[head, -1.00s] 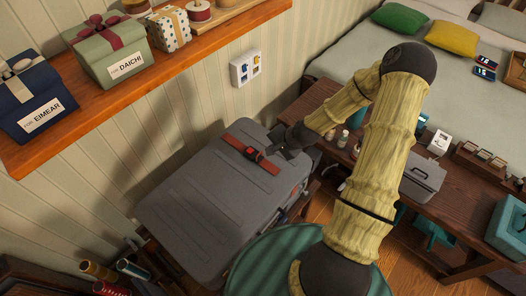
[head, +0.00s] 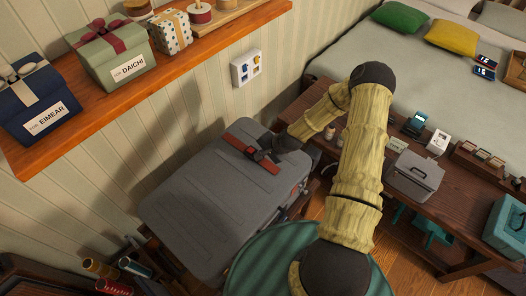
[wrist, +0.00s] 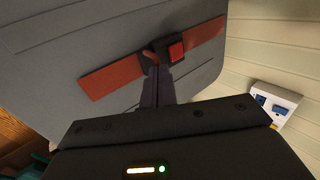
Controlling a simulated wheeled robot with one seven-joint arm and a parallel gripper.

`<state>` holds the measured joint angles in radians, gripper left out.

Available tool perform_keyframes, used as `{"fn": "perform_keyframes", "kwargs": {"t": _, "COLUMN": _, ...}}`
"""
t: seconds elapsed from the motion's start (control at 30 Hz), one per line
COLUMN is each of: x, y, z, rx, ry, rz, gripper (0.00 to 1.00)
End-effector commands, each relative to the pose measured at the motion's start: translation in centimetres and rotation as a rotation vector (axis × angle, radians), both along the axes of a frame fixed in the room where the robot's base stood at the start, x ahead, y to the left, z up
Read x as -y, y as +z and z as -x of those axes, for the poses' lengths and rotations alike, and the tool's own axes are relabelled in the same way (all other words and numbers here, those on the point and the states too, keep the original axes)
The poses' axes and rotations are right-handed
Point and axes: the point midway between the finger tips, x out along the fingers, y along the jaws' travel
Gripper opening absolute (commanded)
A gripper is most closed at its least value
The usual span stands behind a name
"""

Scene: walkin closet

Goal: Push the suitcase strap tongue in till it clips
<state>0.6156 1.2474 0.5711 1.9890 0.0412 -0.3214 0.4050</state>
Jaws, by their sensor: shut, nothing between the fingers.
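The grey suitcase (head: 190,205) lies flat, with a red strap (head: 234,142) across its top. In the wrist view the strap (wrist: 112,80) runs to a black buckle with a red button (wrist: 176,51). A small reddish-brown tongue (wrist: 150,56) shows at the buckle's left side; I cannot tell how far in it sits. My gripper (wrist: 153,68) is shut and empty, its fingertips at the tongue and close to the buckle. In the head view my gripper (head: 271,153) is beside the buckle (head: 256,154) and partly hides it.
A wooden shelf (head: 150,85) with gift boxes runs along the wall at upper left. A wall socket plate (head: 246,68) is behind the suitcase, and also shows in the wrist view (wrist: 275,105). A dark wooden bench (head: 460,200) with small items stands on the right.

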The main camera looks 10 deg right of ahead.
Motion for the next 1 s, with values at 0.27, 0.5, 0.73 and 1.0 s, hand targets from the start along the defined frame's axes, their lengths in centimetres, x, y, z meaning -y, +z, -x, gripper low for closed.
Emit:
{"fn": "perform_keyframes", "kwargs": {"t": 0.27, "x": -1.0, "y": -0.8, "z": -1.2, "rx": 0.001, "ry": 0.003, "rz": 0.000, "gripper": 0.00}}
{"fn": "perform_keyframes", "kwargs": {"t": 0.5, "x": -1.4, "y": -0.8, "z": -1.3, "rx": 0.002, "ry": 0.006, "rz": -0.002, "gripper": 0.00}}
{"fn": "perform_keyframes", "kwargs": {"t": 0.73, "x": -1.3, "y": 0.1, "z": -1.0, "rx": 0.003, "ry": 0.009, "rz": -0.004, "gripper": 0.00}}
{"fn": "perform_keyframes", "kwargs": {"t": 1.0, "x": 0.1, "y": 4.0, "z": 0.5, "rx": 0.008, "ry": 0.012, "rz": -0.001, "gripper": 0.00}}
